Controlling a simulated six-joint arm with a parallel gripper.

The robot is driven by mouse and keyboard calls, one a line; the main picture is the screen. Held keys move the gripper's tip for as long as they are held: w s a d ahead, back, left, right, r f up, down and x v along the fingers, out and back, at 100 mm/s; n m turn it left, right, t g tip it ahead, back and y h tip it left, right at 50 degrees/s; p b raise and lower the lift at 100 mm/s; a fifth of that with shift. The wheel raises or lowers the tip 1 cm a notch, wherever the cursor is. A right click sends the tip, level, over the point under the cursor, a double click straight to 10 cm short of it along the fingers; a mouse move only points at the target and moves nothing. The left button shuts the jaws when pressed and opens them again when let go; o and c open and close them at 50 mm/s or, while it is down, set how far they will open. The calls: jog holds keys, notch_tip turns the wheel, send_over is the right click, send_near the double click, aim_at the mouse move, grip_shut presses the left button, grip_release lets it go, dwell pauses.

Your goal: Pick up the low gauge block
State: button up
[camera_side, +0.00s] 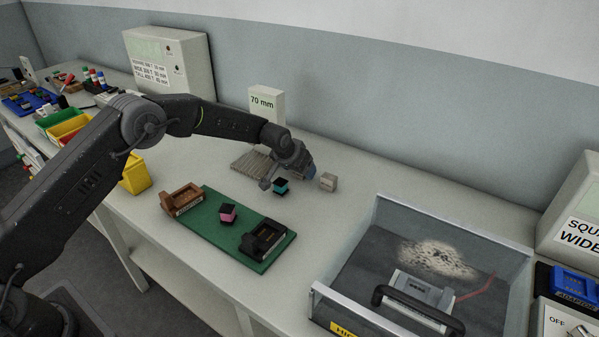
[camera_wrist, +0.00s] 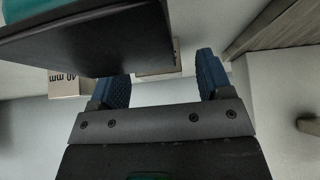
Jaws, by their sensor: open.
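A taller pale block (camera_side: 265,104) marked 70 mm stands behind. In the wrist view my gripper (camera_wrist: 162,80) has its two blue fingers apart. A pale labelled block (camera_wrist: 68,84) shows left of the fingers, and part of another pale surface (camera_wrist: 157,72) shows between them. I cannot tell which blocks these are. A large dark shape hides much of the upper left.
A teal and black block (camera_side: 281,186) is close beside my gripper. A green mat (camera_side: 222,240) carries a brown holder (camera_side: 183,199), a pink and black block (camera_side: 228,213) and a black holder (camera_side: 264,239). A grey slatted piece (camera_side: 250,163) lies behind. A walled tray (camera_side: 465,232) is at right.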

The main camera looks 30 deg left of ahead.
jog(key=shift+c, duration=0.3)
jog(key=c, duration=1.1)
jog(key=shift+r, duration=0.15)
